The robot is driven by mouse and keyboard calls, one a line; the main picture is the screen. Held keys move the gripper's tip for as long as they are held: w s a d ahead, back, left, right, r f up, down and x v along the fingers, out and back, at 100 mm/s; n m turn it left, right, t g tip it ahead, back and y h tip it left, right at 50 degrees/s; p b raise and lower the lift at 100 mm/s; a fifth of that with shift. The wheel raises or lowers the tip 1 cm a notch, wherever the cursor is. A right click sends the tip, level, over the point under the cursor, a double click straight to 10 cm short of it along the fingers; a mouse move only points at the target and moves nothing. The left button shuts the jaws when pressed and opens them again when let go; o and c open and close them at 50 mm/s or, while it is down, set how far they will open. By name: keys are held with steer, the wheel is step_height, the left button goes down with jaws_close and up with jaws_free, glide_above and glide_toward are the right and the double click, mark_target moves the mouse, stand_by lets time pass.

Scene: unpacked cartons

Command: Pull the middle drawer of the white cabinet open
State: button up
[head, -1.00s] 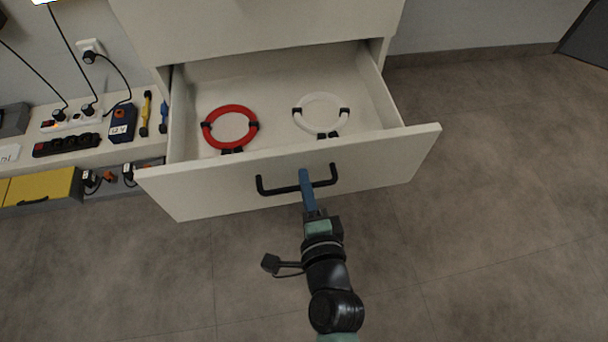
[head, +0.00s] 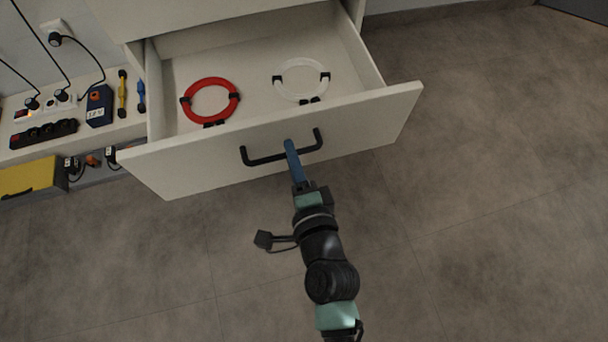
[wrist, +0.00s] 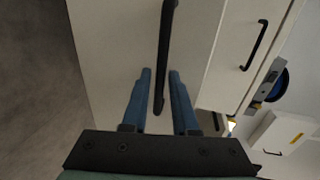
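The white cabinet (head: 190,12) has a drawer (head: 190,170) standing well out, with its inside in view. Its black bar handle (head: 262,160) is on the drawer front. It also shows in the wrist view (wrist: 165,40), running lengthwise between my fingers. My gripper (head: 289,146) is at the handle, with its blue fingers reaching it from the front. In the wrist view, the two fingers of my gripper (wrist: 160,75) stand apart on either side of the bar, with a narrow gap showing. Whether either finger touches the bar is unclear.
A red ring (head: 187,110) and a white ring (head: 302,64) lie in the drawer. At left, a shelf holds a power strip (head: 45,133), a blue battery box (head: 99,106) and tools, with a yellow-fronted drawer (head: 28,178) below. The floor (head: 480,200) at right is clear.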

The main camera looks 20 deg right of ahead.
steer(key=v, duration=1.1)
steer(key=shift+s, duration=0.3)
steer(key=shift+r, duration=0.1)
